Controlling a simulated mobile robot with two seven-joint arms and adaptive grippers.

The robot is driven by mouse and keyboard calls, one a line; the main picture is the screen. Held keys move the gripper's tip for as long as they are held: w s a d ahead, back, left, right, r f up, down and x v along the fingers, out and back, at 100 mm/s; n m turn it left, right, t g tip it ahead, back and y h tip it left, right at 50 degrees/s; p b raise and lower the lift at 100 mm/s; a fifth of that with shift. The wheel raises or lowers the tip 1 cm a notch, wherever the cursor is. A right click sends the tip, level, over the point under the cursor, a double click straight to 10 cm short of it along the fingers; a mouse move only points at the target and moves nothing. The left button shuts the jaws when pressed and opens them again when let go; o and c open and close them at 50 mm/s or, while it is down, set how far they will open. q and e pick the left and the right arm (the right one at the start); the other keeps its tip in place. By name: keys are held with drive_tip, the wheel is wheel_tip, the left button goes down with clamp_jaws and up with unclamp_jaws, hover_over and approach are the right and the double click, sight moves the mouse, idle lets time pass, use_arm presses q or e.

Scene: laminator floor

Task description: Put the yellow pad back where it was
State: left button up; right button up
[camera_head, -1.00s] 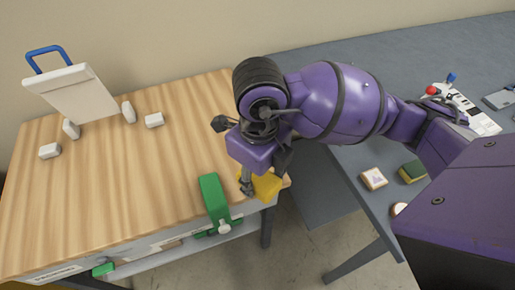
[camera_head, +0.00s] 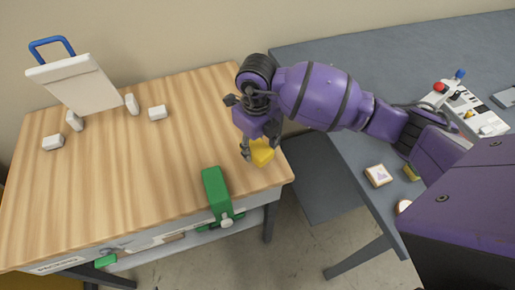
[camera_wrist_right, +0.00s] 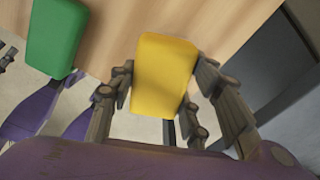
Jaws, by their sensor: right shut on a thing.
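The yellow pad (camera_head: 261,152) is a small yellow block near the right edge of the wooden table. My right gripper (camera_head: 258,150) is shut on it, with fingers on both sides. In the right wrist view the yellow pad (camera_wrist_right: 164,75) sits between the fingers of my right gripper (camera_wrist_right: 165,100), in front of the wood and the table's edge. I cannot tell whether the pad touches the table top. My left gripper is not in view.
A green clamp (camera_head: 215,190) stands at the front edge of the wooden table (camera_head: 130,180). White blocks and a white panel with a blue handle (camera_head: 75,85) are at the back left. A grey table (camera_head: 340,150) at right holds small pads (camera_head: 378,175) and a control box (camera_head: 465,110).

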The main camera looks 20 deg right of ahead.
sight(257, 152)
drive_tip(key=shift+w+f, duration=0.3)
drive_tip(key=shift+f, duration=0.05)
wheel_tip(257, 152, down, 3)
drive_tip(key=shift+r, duration=0.1)
drive_tip(key=shift+s+f, duration=0.1)
drive_tip(key=shift+f, duration=0.1)
drive_tip(key=o, duration=1.1)
drive_tip(key=shift+r, duration=0.15)
